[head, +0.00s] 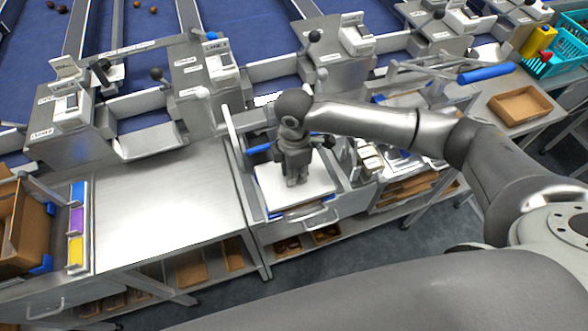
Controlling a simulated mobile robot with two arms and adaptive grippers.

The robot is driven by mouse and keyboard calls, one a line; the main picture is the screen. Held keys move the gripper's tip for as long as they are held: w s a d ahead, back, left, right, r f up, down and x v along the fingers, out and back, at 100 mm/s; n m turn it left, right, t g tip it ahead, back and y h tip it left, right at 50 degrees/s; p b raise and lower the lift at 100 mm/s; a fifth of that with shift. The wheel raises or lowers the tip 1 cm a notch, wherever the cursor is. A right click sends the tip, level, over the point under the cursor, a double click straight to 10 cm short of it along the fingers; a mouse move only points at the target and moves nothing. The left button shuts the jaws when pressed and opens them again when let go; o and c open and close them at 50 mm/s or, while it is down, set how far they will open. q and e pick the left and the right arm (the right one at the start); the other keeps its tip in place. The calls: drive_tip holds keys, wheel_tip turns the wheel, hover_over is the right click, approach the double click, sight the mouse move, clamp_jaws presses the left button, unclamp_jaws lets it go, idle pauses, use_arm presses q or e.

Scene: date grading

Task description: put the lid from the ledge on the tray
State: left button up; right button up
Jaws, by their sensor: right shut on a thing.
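A flat white square panel (317,196), which looks like the lid, lies level inside a metal-framed bay (256,218) in the middle of the bench. My right gripper (297,181) points down at the middle of the panel and is shut on it, though its fingers hide the part they grip. I cannot tell whether a tray is under the panel or whether the panel rests on anything. My left gripper is not in view.
A bare steel worktop (165,190) lies left of the bay. A cardboard box (28,232) stands at the far left, and an empty cardboard tray (520,105) lies at the right. Metal chute housings (190,85) line the back. A blue-handled bar (486,72) sticks out at the right.

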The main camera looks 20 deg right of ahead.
drive_tip(key=shift+f, duration=0.5)
idle(0.3)
drive_tip(key=o, duration=1)
drive_tip(key=o, duration=0.4)
wheel_tip(320, 180, up, 7)
drive_tip(key=p, duration=0.8)
